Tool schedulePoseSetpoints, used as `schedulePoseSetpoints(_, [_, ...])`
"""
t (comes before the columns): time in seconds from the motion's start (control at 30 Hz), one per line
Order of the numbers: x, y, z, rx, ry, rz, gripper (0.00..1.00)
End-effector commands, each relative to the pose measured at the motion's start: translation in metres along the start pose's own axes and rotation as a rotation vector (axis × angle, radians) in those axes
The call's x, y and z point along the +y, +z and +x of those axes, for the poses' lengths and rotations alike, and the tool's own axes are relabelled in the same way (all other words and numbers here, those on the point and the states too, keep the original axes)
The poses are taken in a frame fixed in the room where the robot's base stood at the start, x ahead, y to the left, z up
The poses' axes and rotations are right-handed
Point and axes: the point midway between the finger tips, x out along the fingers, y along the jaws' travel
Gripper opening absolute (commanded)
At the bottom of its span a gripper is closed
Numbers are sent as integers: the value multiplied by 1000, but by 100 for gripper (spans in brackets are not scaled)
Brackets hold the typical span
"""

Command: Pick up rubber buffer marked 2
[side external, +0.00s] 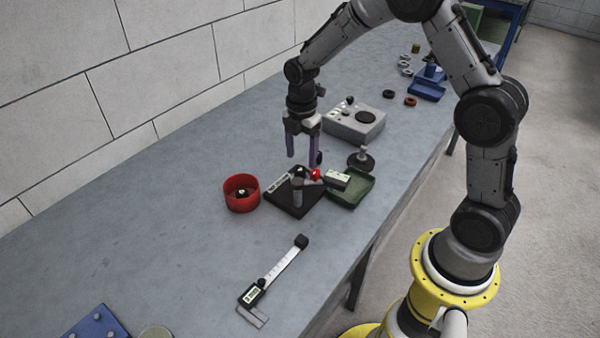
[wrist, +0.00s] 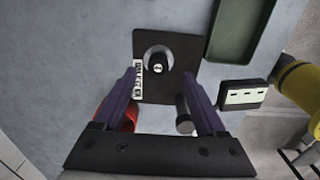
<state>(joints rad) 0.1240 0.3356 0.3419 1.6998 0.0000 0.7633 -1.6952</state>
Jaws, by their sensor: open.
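A small black round piece with a white mark (wrist: 158,66) sits on a grey round seat on the black square plate (wrist: 180,45) in the wrist view. It may be the rubber buffer, but I cannot read its number. My gripper (side external: 302,161) has purple fingers pointing down, apart and empty, above the plate. In the wrist view the gripper (wrist: 161,76) spans the plate and marked piece. Another black piece (side external: 242,191) lies in a red bowl (side external: 233,204).
A green tray (side external: 350,200) is to the right. A grey box (side external: 354,126) stands behind. A caliper (side external: 277,276) lies in front. Much of the left bench is clear.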

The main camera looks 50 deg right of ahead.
Motion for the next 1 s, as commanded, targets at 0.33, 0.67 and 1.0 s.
schedulePoseSetpoints(0.33, [2, -3, 45, 0, -4, 0, 73])
schedulePoseSetpoints(0.67, [2, -2, 48, 0, -1, 0, 66])
schedulePoseSetpoints(1.0, [2, -2, 48, 0, -1, 0, 5])
